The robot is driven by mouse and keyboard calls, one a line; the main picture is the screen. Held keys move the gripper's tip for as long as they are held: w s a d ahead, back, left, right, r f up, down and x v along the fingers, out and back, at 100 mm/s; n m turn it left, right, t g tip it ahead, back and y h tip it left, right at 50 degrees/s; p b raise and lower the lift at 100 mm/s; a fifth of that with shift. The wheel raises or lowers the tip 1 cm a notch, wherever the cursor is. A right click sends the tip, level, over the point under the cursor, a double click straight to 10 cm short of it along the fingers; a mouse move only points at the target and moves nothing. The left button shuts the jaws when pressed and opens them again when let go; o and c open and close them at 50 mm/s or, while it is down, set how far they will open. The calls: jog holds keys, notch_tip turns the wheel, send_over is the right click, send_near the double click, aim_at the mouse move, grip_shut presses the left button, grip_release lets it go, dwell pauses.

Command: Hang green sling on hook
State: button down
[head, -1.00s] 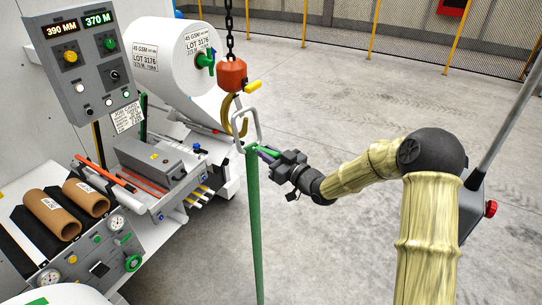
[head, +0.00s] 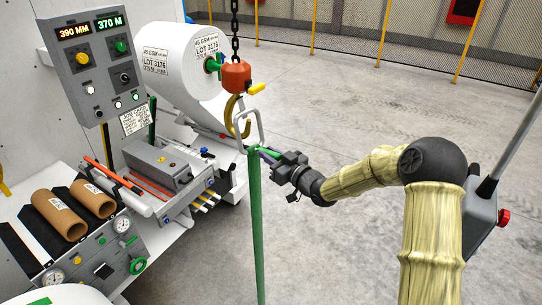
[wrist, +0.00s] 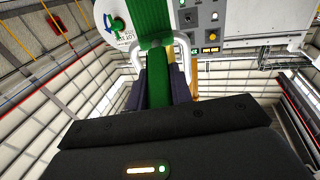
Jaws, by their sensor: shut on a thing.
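My gripper (head: 268,154) is shut on the upper end of the green sling (head: 256,225), which hangs straight down below it. A pale metal link (head: 240,134) is at the top of the sling. The yellow hook (head: 231,112) hangs under an orange hook block (head: 236,77) on a chain. In the head view the link overlaps the hook's lower right side; I cannot tell whether it is around the hook or in front of it. In the wrist view the green webbing (wrist: 158,85) runs up between my fingers, with the link's sides (wrist: 186,50) beside it.
A machine with a control panel (head: 100,65), a large white roll (head: 170,58) and brown cores (head: 62,214) stands at the left, close to the hook. Open concrete floor (head: 350,85) lies behind and right. Yellow posts and mesh fencing run along the back.

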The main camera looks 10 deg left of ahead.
aim_at(257, 149)
jog(key=shift+b+x, duration=0.55)
jog(key=shift+x, duration=0.95)
jog(key=shift+s+a+r, duration=0.15)
jog(key=shift+s+a, duration=0.05)
jog(key=shift+w+a, duration=0.2)
jog(key=shift+a, duration=0.1)
jog(key=shift+f+b, duration=0.45)
jog(key=shift+b, duration=0.25)
jog(key=shift+w+a+f+b, duration=0.15)
jog(key=shift+a+f+b, duration=0.1)
jog(key=shift+f+b, duration=0.4)
jog(key=shift+w+a+f+b, duration=0.15)
jog(key=shift+a+f+b, duration=0.15)
jog(key=shift+f+b, duration=0.35)
jog(key=shift+s, duration=0.1)
jog(key=shift+s+d+f+b, duration=0.1)
jog(key=shift+d+f+b, duration=0.15)
jog(key=shift+f+b, duration=0.65)
jog(key=shift+s+d+f+b, duration=0.1)
jog(key=shift+d+f+b, duration=0.15)
jog(key=shift+f+b, duration=0.6)
jog(key=shift+f, duration=0.1)
